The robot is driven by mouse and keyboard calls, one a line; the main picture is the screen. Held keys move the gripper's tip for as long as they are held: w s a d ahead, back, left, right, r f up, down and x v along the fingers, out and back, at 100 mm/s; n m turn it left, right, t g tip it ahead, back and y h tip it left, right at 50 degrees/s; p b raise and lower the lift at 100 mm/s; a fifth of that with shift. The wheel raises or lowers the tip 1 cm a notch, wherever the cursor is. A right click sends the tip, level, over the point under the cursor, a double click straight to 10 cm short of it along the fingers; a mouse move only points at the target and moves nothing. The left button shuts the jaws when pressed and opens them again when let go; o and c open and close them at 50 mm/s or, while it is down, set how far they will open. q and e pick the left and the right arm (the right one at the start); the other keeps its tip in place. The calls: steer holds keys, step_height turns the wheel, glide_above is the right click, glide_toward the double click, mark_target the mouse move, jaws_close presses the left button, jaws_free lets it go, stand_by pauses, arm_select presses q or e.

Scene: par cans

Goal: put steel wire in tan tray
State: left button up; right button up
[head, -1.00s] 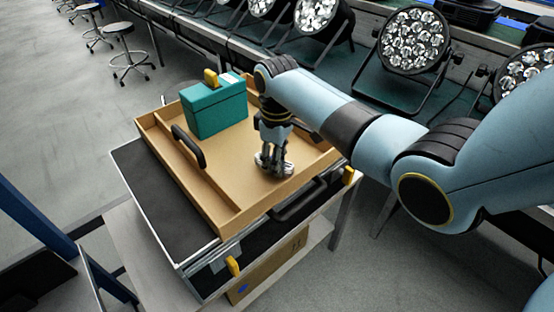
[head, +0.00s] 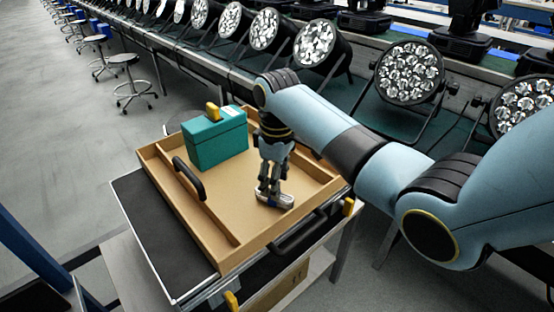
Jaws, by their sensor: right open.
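The tan tray (head: 232,238) is a shallow box with low walls and a divider along its left side, on top of a black case. My right gripper (head: 270,196) points down inside the tray, at the right of its floor, with its jaws open. A small silvery piece with a bluish part, which looks like the steel wire (head: 286,202), lies at the fingertips, low over or on the tray floor. The fingers partly hide it, and I cannot tell whether they touch it. My left gripper is out of view.
A teal box (head: 218,142) with a yellow latch stands at the back of the tray. A black handle (head: 188,178) rises on the left divider. Several par cans (head: 410,72) line the bench behind. The tray floor's front middle is clear.

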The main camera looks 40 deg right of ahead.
step_height(320, 180, up, 8)
stand_by(0.6)
